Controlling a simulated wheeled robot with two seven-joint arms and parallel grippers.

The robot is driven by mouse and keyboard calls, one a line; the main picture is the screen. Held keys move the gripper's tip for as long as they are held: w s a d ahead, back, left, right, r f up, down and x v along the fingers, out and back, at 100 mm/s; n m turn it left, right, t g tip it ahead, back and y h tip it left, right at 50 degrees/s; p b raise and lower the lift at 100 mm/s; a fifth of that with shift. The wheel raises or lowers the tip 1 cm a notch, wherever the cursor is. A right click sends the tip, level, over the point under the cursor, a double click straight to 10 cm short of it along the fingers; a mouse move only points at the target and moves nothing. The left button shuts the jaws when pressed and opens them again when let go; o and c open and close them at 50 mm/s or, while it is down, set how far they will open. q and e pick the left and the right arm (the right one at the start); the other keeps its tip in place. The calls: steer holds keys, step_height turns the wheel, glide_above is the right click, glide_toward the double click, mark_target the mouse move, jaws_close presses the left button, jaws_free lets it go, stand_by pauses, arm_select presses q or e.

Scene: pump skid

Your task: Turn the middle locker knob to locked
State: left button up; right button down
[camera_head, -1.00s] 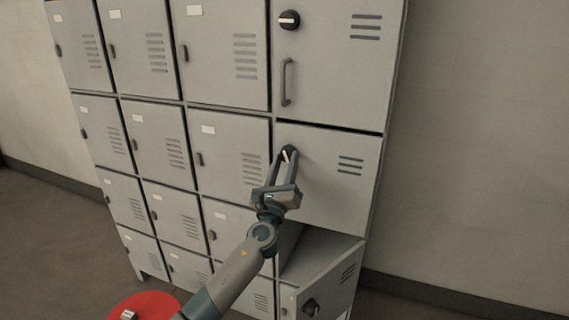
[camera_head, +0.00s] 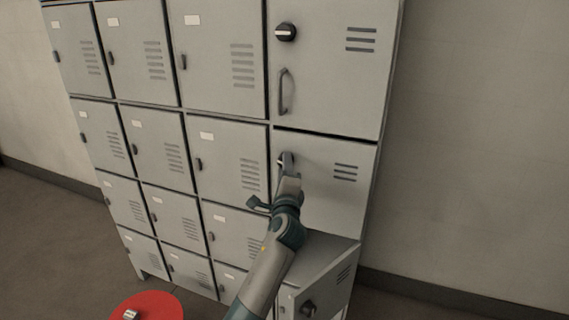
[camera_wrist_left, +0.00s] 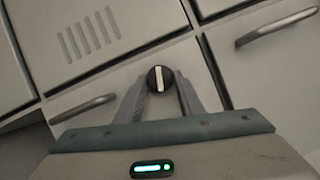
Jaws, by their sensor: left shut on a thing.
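The middle locker door (camera_head: 325,190) is closed in the right column of the grey locker bank. Its black round knob (camera_head: 281,160) is partly hidden by my left gripper (camera_head: 288,159), which is seen edge-on. In the left wrist view the knob (camera_wrist_left: 160,79) sits between the two fingers of my left gripper (camera_wrist_left: 161,85), and its white mark runs nearly upright in that picture. The gripper is shut on the knob. My right gripper is not in view.
The upper locker has a black knob (camera_head: 286,32) with a sideways white mark and a bar handle (camera_head: 286,92). The bottom locker door (camera_head: 325,290) stands open below my arm. A red round surface (camera_head: 150,306) is at lower left. Bare wall is at right.

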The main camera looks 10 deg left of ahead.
arm_select(q)
steer(key=shift+r+n+g+p, duration=0.2)
steer(key=shift+n+g+p, duration=0.4)
steer(key=shift+n+p, duration=0.65)
steer(key=shift+n, duration=0.35)
steer(key=o, duration=1.1)
steer(key=shift+a, duration=0.1)
steer(key=shift+c, duration=0.2)
steer(key=shift+f, duration=0.1)
